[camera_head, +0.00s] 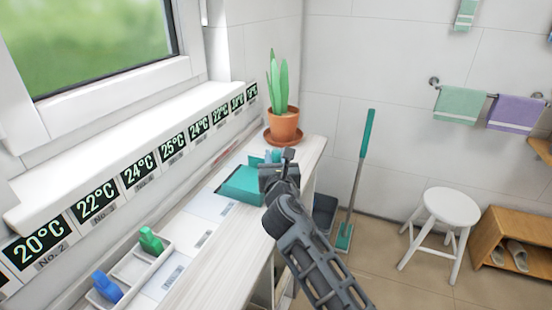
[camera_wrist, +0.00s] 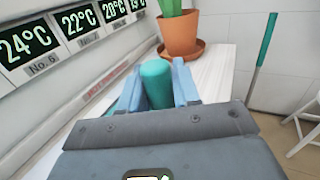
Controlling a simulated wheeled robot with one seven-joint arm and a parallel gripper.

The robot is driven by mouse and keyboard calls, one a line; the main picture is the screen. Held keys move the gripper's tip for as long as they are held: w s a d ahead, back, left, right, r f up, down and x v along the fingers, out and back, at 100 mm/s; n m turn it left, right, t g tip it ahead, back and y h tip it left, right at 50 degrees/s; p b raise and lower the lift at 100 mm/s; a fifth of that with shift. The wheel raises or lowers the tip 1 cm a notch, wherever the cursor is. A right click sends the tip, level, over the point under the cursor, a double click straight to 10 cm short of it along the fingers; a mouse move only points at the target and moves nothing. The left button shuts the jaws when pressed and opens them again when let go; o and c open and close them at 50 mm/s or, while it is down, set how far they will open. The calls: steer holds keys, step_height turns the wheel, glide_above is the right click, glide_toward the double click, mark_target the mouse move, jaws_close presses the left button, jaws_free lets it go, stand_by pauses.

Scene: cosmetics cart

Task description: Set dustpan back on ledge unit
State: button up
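The teal dustpan (camera_head: 243,184) is at the far part of the white ledge unit (camera_head: 212,262), over or on its top; I cannot tell whether it touches. My gripper (camera_head: 272,157) is at the dustpan's handle end, with my arm reaching in from the lower right. In the wrist view, the round teal handle (camera_wrist: 156,84) stands between the two light-blue fingers, which appear to press on both its sides. The pan is mostly hidden there behind my gripper body.
A potted cactus (camera_head: 284,124) on a saucer stands just beyond the dustpan. A white tray (camera_head: 131,267) holds green and blue bottles nearer. Temperature displays (camera_head: 139,174) line the wall. A teal-handled broom (camera_head: 357,175) and white stool (camera_head: 449,212) stand to the right.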

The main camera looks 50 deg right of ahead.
steer(key=o, duration=0.5)
steer(key=shift+r, duration=0.1)
steer(key=s+a+f+m+t+y+b, duration=0.1)
steer(key=s+a+f+m+y, duration=0.35)
steer(key=s+a, duration=0.65)
steer(key=s+a+f+m+y, duration=0.45)
steer(key=s+a, duration=0.45)
steer(key=s, duration=0.4)
steer(key=s+a+r+m+y, duration=0.1)
steer(key=s+r+m, duration=0.1)
steer(key=s+m, duration=0.4)
steer(key=s+a+r+m+y, duration=0.1)
steer(key=s+a+r+m, duration=0.1)
steer(key=s+m, duration=0.4)
steer(key=s+a+r+m+y, duration=0.1)
steer(key=s+a+r+m, duration=0.1)
steer(key=s+m, duration=0.4)
steer(key=shift+s+r+t, duration=0.3)
steer(key=shift+r, duration=0.2)
